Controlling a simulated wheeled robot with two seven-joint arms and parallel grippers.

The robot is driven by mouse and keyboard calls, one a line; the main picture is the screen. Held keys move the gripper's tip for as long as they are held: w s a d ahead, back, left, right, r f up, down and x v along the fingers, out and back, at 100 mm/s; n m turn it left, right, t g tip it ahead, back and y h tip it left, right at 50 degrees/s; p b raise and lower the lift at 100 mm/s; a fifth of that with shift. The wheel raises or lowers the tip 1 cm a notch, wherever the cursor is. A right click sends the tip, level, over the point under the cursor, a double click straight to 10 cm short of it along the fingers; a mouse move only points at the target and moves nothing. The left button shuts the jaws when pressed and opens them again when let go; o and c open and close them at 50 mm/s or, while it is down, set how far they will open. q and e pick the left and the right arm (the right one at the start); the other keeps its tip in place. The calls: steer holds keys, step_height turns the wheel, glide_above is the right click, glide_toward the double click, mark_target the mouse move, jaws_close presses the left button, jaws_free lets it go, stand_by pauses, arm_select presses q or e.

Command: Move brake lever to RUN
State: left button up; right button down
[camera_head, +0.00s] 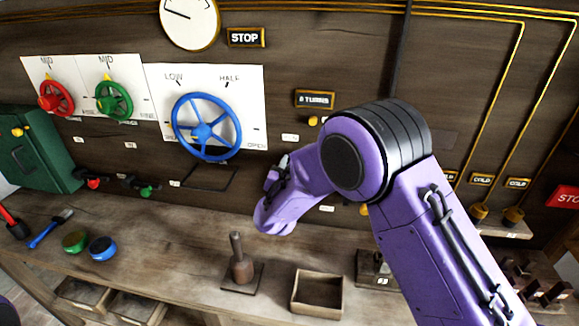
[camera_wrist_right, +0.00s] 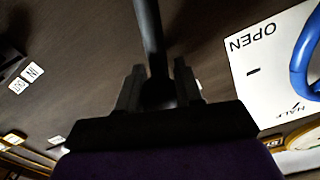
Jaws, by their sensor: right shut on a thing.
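My right gripper (camera_head: 279,170) is in front of the back wall, right of the blue wheel, on the purple arm coming in from the right. In the right wrist view, the gripper (camera_wrist_right: 159,85) is shut on a dark bar, which appears to be the brake lever (camera_wrist_right: 149,40). The bar runs up and out of that picture from between the fingers. In the head view, the gripper and arm mostly hide the lever. I cannot read a RUN mark in either view. My left gripper is out of view.
The blue wheel (camera_head: 206,128) on a white panel is close left of the gripper. A STOP sign (camera_head: 246,37) and gauge (camera_head: 189,16) are above.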

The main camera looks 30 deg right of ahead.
steer(key=shift+a, duration=0.1)
steer(key=c, duration=0.8)
jaws_free()
steer(key=shift+w+a, duration=0.1)
steer(key=shift+a, duration=0.05)
steer(key=b+v, duration=0.3)
steer(key=v, duration=0.7)
steer(key=shift+s+a, duration=0.1)
steer(key=shift+s, duration=0.15)
steer(key=shift+a, duration=0.1)
